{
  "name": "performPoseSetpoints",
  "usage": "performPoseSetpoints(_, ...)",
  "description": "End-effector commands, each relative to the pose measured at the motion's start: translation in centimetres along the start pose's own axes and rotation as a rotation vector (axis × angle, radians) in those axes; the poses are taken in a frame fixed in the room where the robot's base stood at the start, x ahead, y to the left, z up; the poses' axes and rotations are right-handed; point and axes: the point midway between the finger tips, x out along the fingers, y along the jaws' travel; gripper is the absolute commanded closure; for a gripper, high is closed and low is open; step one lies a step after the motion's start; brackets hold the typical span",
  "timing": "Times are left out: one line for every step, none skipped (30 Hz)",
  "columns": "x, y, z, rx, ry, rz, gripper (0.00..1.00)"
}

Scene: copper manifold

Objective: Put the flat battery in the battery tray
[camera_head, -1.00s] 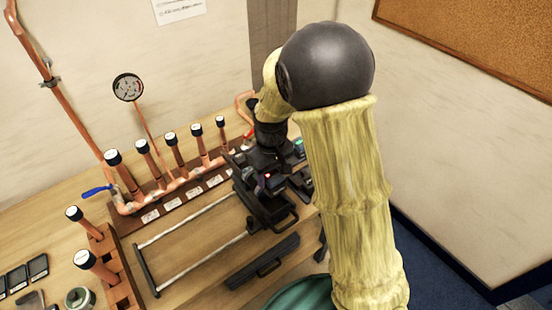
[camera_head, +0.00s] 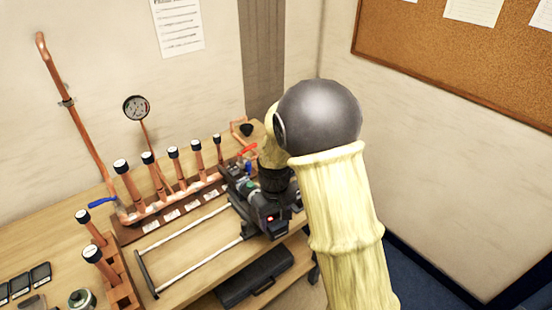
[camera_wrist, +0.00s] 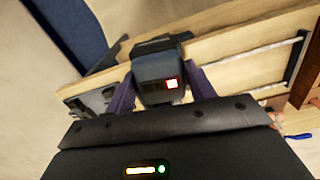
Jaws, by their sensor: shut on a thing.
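A black battery (camera_wrist: 150,88) with a lit red and white square on its face is held in my gripper (camera_wrist: 163,84), seen in the wrist view. The purple fingers close on it from both sides. In the head view the same red light shows on the dark battery (camera_head: 270,220), low at the right end of the bench by the frame of two pale rails. My gripper there (camera_head: 277,197) is largely covered by dark parts and my arm. I cannot tell whether the battery touches anything beneath it. I cannot make out the battery tray with certainty.
Upright copper pipes (camera_head: 160,180) with black caps line the back of the bench. Copper stubs in a block (camera_head: 120,290), a round tin (camera_head: 82,299) and flat dark pieces (camera_head: 40,274) stand at left. A black case (camera_head: 255,275) lies below the front edge.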

Motion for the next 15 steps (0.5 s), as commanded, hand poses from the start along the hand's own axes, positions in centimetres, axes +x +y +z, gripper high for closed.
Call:
performPoseSetpoints(0.8,0.8,0.1,0.028,-0.002,0.0,0.68)
performPoseSetpoints(1.2,1.1,0.1,0.043,-0.001,0.0,0.68)
performPoseSetpoints(1.6,1.6,0.1,0.064,-0.001,-0.001,0.68)
performPoseSetpoints(2.0,1.9,0.1,0.08,-0.001,-0.001,0.68)
performPoseSetpoints(2.3,2.3,0.2,0.096,-0.001,-0.001,0.68)
performPoseSetpoints(2.8,2.7,0.2,0.115,0.0,-0.002,0.68)
performPoseSetpoints(3.1,3.1,0.3,0.131,0.0,-0.002,0.68)
performPoseSetpoints(3.5,3.5,0.3,0.147,-0.001,-0.002,0.68)
performPoseSetpoints(4.0,4.0,0.4,0.169,-0.001,-0.002,0.68)
performPoseSetpoints(4.3,4.4,0.5,0.186,-0.001,-0.002,0.68)
performPoseSetpoints(4.7,4.8,0.6,0.202,0.0,-0.001,0.68)
performPoseSetpoints(5.2,5.4,0.7,0.227,-0.001,-0.001,0.68)
performPoseSetpoints(5.7,5.8,0.9,0.246,-0.001,-0.002,0.68)
performPoseSetpoints(6.1,6.3,1.0,0.266,-0.002,-0.002,0.68)
performPoseSetpoints(6.8,7.0,1.2,0.297,-0.001,-0.001,0.68)
